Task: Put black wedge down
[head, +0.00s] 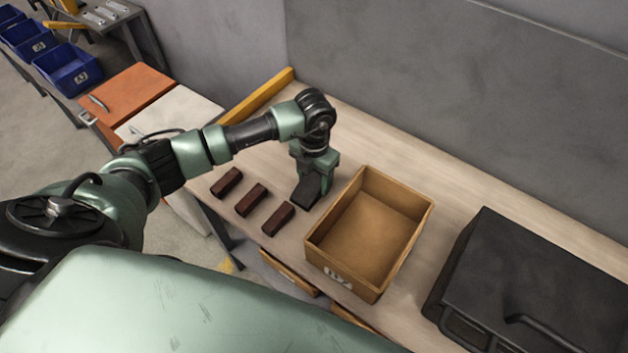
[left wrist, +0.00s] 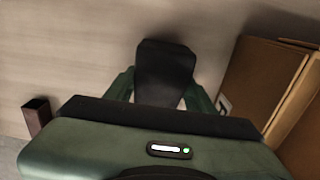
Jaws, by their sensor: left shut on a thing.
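The black wedge (head: 308,190) is between the fingers of my left gripper (head: 314,172), just left of the wooden box on the bench. The gripper points down and is shut on the wedge. In the left wrist view the black wedge (left wrist: 166,74) shows between the green fingers, over the bare bench top. I cannot tell for sure whether its lower end touches the bench. My right gripper is not in view.
Three dark red blocks (head: 250,199) lie in a row left of the wedge. An empty wooden box (head: 345,268) stands close on the right. A black case (head: 540,280) lies farther right. The bench top (head: 385,145) behind the box is clear up to the grey wall.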

